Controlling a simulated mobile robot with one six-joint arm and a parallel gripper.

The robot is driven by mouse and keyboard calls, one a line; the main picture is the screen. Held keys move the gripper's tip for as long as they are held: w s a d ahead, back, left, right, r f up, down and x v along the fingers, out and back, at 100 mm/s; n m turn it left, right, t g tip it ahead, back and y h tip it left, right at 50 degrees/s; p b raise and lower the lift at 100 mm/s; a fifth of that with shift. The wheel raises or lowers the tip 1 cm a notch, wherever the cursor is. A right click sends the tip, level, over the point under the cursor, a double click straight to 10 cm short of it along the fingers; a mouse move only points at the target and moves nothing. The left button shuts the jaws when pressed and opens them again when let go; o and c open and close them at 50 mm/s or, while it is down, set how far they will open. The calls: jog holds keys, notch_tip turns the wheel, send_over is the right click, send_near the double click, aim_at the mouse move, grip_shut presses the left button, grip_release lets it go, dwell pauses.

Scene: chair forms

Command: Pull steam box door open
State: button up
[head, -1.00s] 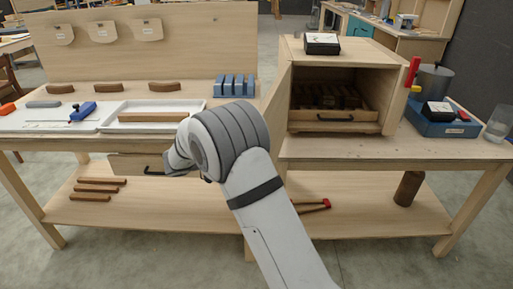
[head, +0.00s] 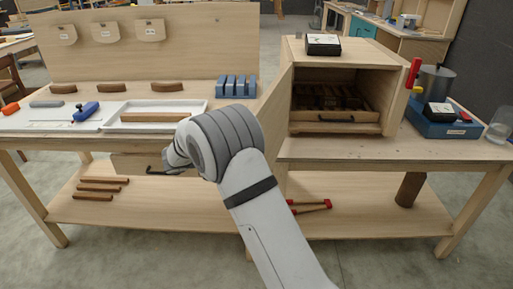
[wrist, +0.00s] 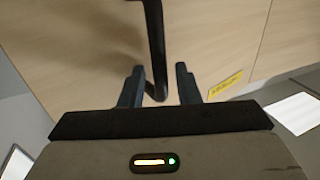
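The steam box (head: 345,52) is a wooden box on the right bench. Its front is uncovered, showing dark pieces inside above a black pull. A pale wooden panel, seemingly its door (head: 277,92), stands swung out at its left side. My arm crosses the middle of the head view and hides my gripper there. In the wrist view my gripper (wrist: 160,84) is open, with the lower end of a dark bar handle (wrist: 155,50) between its fingers. The handle is on a wooden panel with a yellow label (wrist: 226,86). I cannot tell whether the fingers touch it.
A blue device (head: 442,124), a metal pot (head: 436,80) and a glass (head: 500,124) stand right of the box. A gauge (head: 323,44) sits on top. White trays (head: 200,104) and a blue rack (head: 237,87) lie on the left bench. A red-ended tool (head: 312,207) lies below.

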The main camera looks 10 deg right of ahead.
jog(key=s+a, duration=0.1)
jog(key=a, duration=0.6)
jog(key=shift+a, duration=0.35)
